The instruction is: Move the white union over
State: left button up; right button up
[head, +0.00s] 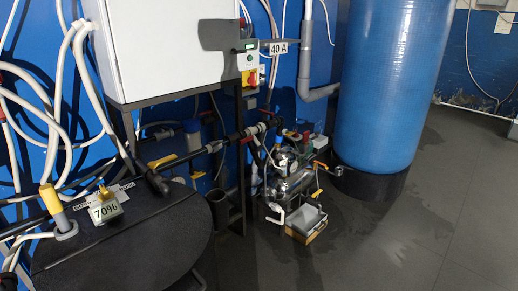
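No part I can clearly name as the white union stands out at this size. A white bent piece (277,215) shows low at the front of the pump unit (288,175). I cannot tell whether either one is the union. An open cardboard box (307,234) with something white in it lies on the floor by the pump unit. Neither of my grippers is in view.
A white cabinet (165,45) stands above the pipes. A tall blue tank (392,80) stands on a black base. The grey floor (430,220) at right is clear.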

aim_at(256, 141)
jog(key=i+l+z, duration=0.2)
jog(key=l+z, duration=0.15)
jog(key=l, duration=0.2)
jog(key=i+l+z, duration=0.6)
jog(key=i, duration=0.35)
